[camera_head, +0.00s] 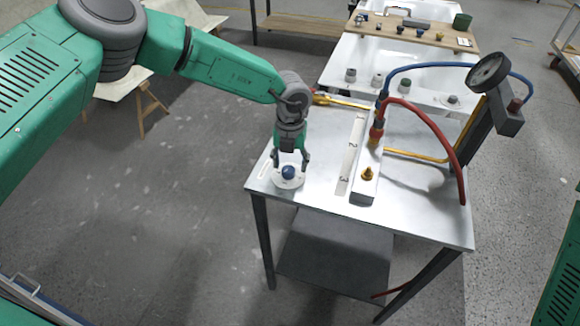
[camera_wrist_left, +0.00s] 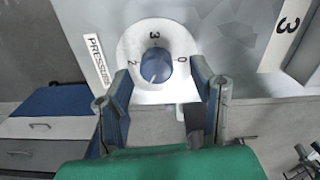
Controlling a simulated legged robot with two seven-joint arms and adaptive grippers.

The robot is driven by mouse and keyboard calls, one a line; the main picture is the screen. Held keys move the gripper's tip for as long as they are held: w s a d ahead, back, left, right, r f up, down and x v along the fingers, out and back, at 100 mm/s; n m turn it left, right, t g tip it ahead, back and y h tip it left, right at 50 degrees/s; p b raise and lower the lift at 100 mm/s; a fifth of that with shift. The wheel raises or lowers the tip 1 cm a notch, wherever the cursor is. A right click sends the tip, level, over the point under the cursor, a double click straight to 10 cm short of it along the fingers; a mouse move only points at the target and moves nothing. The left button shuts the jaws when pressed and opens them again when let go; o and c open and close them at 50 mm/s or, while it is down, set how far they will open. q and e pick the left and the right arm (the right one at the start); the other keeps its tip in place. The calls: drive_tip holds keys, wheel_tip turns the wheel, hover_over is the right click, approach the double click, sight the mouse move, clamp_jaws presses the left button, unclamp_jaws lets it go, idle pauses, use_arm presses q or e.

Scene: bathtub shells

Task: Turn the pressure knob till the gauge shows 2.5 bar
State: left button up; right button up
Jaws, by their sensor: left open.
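The pressure knob (camera_head: 288,172) is a small blue knob on a round white dial at the table's near left corner. In the left wrist view the knob (camera_wrist_left: 156,66) sits amid the dial (camera_wrist_left: 183,41) with the digits 0, 2 and 3 readable, beside a PRESSURE label (camera_wrist_left: 97,60). My left gripper (camera_head: 292,164) is open just over the dial. In the wrist view its fingertips (camera_wrist_left: 160,75) lie on either side of the knob, apart from it. The gauge (camera_head: 489,72) is a dark round dial on a post at right; its reading is too small to tell.
The metal table (camera_head: 420,217) carries a white block with a brass fitting (camera_head: 368,173), a numbered strip (camera_head: 351,150), and red (camera_head: 440,125) and blue (camera_head: 430,66) hoses. White tub shells and a wooden board (camera_head: 417,33) with small parts stand behind. Floor left of the table is clear.

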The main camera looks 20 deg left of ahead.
use_arm(q)
drive_tip(key=shift+s+f, duration=0.1)
drive_tip(key=shift+f, duration=1.05)
drive_tip(key=shift+a+f, duration=0.15)
drive_tip(key=shift+a, duration=0.2)
drive_tip(key=c, duration=1)
drive_tip(key=shift+d, duration=0.1)
drive_tip(key=shift+c, duration=0.7)
drive_tip(key=shift+d, duration=0.15)
drive_tip(key=shift+m, duration=0.3)
